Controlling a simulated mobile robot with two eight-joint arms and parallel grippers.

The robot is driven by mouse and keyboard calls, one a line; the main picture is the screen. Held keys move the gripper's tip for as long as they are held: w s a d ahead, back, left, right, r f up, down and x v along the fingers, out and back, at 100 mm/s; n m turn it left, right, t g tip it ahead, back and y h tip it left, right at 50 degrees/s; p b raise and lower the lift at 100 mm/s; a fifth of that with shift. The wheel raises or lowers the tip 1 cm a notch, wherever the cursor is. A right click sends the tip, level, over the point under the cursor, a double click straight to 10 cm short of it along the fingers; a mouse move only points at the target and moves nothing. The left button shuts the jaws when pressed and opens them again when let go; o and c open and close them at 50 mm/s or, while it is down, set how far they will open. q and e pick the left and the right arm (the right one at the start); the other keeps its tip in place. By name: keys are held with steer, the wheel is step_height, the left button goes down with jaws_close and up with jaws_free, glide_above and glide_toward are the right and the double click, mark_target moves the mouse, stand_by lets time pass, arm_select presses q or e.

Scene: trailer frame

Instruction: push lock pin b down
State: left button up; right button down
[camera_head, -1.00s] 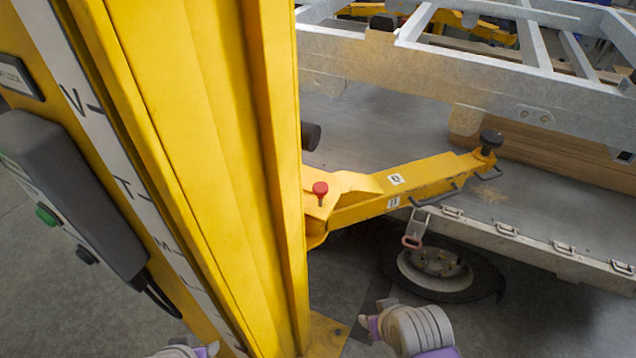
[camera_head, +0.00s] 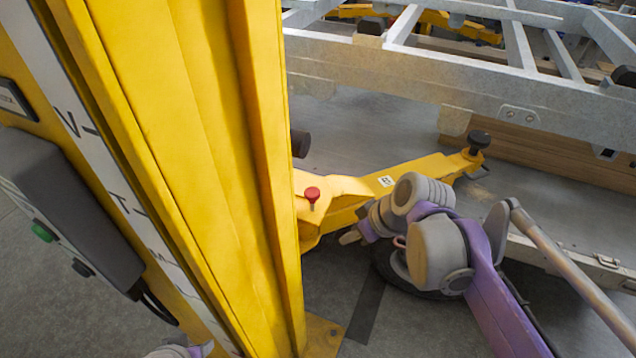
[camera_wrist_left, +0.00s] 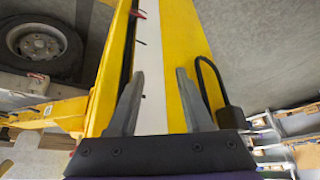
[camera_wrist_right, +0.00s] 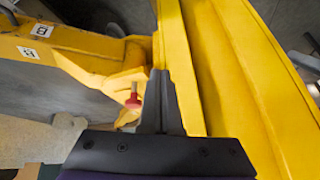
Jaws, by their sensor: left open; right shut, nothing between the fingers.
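The lock pin (camera_head: 312,195) has a round red head on a short stem. It stands upright on the yellow lift arm (camera_head: 345,208), close to the yellow post. It also shows in the right wrist view (camera_wrist_right: 133,99), just left of my right fingers. My right gripper (camera_head: 349,238) is shut and empty. It is below and to the right of the pin in the head view and apart from it. My left gripper (camera_wrist_left: 158,75) is open and empty, with the yellow post beyond its fingers in the left wrist view. Its fingers do not show in the head view.
The tall yellow post (camera_head: 205,150) fills the left of the head view, with a grey control box (camera_head: 75,215) on it. A grey trailer frame (camera_head: 470,85) lies behind the lift arm. A wheel (camera_wrist_left: 40,42) lies on the floor below the arm.

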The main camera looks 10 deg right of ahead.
arm_select(q)
steer(key=shift+w+r+p, duration=0.2)
steer(key=shift+r+p, duration=0.1)
steer(key=shift+r, duration=0.2)
steer(key=shift+w+r+p, duration=0.2)
steer(key=shift+r+p, duration=0.05)
steer(key=shift+r, duration=0.25)
arm_select(e)
steer(key=w+d+r+n+y, duration=0.2)
steer(key=w+r+n, duration=0.3)
steer(key=w+r, duration=0.5)
steer(key=shift+w+d+r+t+y, duration=0.15)
steer(key=shift+w+d+t+y, duration=0.2)
steer(key=shift+w+y, duration=0.4)
steer(key=shift+a, duration=0.1)
glide_toward(307, 191)
steer(key=w+a, duration=0.2)
steer(key=a, duration=0.1)
step_height(307, 191, down, 3)
steer(key=shift+w, duration=0.15)
arm_select(q)
steer(key=shift+s+f, duration=0.15)
steer(key=shift+f, duration=0.15)
arm_select(e)
steer(key=shift+f, duration=0.55)
